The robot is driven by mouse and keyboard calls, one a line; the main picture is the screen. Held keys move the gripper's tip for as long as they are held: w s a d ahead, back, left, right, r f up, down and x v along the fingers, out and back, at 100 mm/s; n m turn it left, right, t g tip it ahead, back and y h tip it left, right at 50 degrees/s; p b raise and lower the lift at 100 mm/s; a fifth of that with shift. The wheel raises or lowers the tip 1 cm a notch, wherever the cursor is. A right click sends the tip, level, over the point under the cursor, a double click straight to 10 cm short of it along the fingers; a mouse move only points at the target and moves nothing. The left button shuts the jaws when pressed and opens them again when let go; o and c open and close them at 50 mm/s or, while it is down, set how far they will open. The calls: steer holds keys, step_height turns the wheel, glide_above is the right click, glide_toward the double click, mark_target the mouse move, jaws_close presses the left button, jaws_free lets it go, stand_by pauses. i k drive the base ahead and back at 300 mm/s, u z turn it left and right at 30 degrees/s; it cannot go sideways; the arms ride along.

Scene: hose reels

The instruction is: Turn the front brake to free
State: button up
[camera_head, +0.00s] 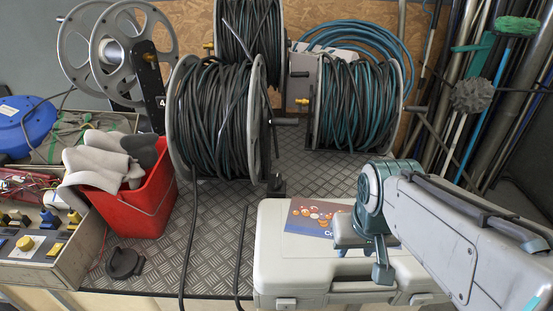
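The front hose reel (218,118), wound with dark and teal hose between grey flanges, stands left of centre on the metal plate floor. A dark block (277,185) sits at the foot of its right flange; I cannot tell whether it is the front brake or how it is set. A crank handle (287,121) sticks out from the reel's right side. My gripper (382,272) hangs over the grey case at the lower right, well apart from the reel. My wrist partly hides it, and its finger gap is unclear.
A second reel (358,104) stands right of the front one, with another behind. A red bin (148,200) with gloves stands at left. The grey case (290,258) carries a leaflet (309,218). Poles and pipes (485,95) crowd the right. Loose hose (187,250) trails to the front edge.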

mark_target(276, 182)
steer(key=k, duration=1.2)
steer(key=u, duration=0.6)
steer(key=i, duration=1.55)
steer(key=z, duration=0.6)
